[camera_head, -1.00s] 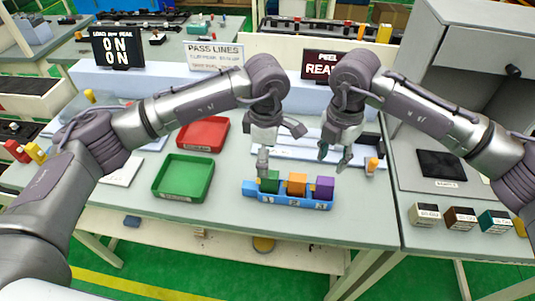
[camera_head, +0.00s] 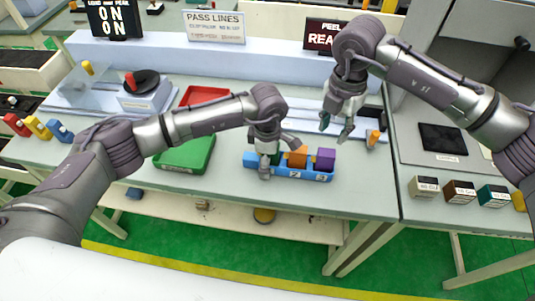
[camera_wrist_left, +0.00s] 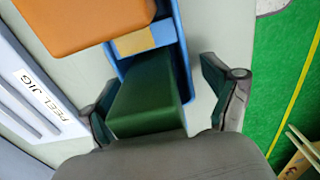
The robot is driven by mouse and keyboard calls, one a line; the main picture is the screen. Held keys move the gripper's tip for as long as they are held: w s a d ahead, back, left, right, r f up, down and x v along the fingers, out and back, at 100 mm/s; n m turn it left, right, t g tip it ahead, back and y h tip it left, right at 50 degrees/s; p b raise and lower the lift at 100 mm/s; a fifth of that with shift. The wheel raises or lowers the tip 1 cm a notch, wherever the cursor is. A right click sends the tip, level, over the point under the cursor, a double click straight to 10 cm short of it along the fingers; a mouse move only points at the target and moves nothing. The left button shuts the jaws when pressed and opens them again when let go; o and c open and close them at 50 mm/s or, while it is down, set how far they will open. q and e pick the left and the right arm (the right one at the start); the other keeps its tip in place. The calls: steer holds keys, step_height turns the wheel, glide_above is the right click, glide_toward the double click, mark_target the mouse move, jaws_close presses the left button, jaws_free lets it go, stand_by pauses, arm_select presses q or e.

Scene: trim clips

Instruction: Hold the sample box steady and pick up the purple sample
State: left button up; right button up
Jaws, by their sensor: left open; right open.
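The blue sample box (camera_head: 290,172) lies near the table's front edge, holding a green, an orange (camera_head: 298,158) and a purple sample in a row. The purple sample (camera_head: 325,159) is upright at the right end and uncovered. My left gripper (camera_head: 277,156) is open at the box's left part and mostly hides the green sample. In the left wrist view, its fingers stand on either side of the box around the green sample (camera_wrist_left: 148,98); contact is unclear. My right gripper (camera_head: 337,127) is open and empty, behind and above the purple sample.
A green tray (camera_head: 186,158) and a red tray (camera_head: 204,95) lie to the left, partly behind my left arm. An orange-topped object (camera_head: 374,138) stands right of my right gripper. Several small labelled boxes stand on the right table. Table right of the sample box is clear.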

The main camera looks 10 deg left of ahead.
arm_select(q)
steer(key=c, duration=1.3)
steer(key=shift+o, duration=0.2)
